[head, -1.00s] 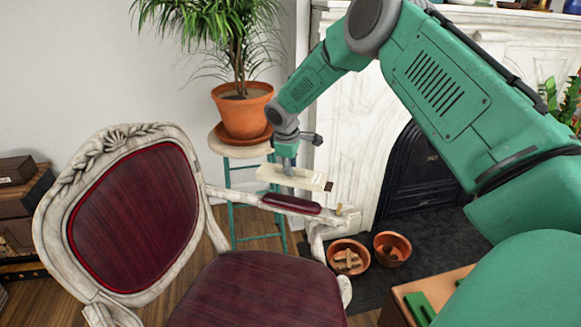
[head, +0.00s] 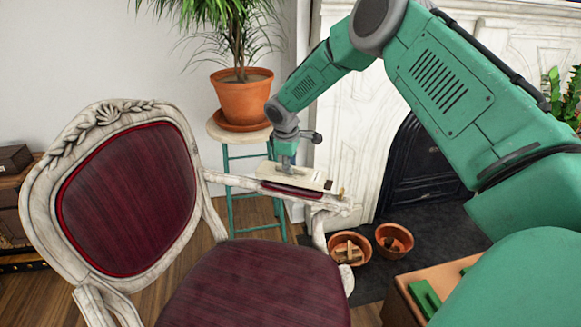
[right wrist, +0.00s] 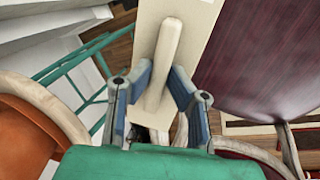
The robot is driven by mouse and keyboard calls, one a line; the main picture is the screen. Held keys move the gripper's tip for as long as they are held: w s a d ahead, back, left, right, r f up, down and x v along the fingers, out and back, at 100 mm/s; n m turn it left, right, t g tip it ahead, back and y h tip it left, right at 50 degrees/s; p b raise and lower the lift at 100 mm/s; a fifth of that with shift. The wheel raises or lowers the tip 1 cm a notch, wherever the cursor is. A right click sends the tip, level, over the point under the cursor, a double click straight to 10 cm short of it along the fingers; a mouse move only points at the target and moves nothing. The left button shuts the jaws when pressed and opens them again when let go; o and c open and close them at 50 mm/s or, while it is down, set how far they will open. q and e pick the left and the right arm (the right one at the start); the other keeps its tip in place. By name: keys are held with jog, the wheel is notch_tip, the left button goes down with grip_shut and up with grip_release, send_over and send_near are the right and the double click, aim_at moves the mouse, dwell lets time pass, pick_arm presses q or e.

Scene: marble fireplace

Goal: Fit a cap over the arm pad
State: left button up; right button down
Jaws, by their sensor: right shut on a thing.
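The cap (head: 309,179) is a flat cream board with a raised grip bar (right wrist: 165,50) along its top. My right gripper (head: 288,168) is shut on that bar, and its blue-grey fingers flank it in the right wrist view (right wrist: 160,80). The cap lies lengthwise over the dark red arm pad (head: 292,191) on the chair's far armrest (head: 235,181). A strip of the pad shows below the cap's near edge; the rest is hidden. I cannot tell if the cap touches the pad. My left gripper is not in view.
The chair's seat (head: 255,285) and backrest (head: 130,200) stand near the armrest. A potted plant (head: 243,98) on a teal stool (head: 228,172) is close behind. Two terracotta pots (head: 393,240) sit on the hearth by the fireplace. A wooden box (head: 405,302) is at lower right.

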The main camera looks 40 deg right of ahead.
aim_at(291, 176)
jog(key=shift+f, duration=0.4)
jog(key=shift+x, duration=0.95)
jog(key=shift+s+a+f+b, duration=0.1)
jog(key=shift+f+b, duration=0.25)
jog(key=shift+f, duration=0.25)
jog(key=c, duration=1.4)
grip_release()
jog(key=shift+c, duration=0.2)
jog(key=shift+r, duration=0.1)
jog(key=v, duration=1.1)
jog(key=shift+r, duration=0.35)
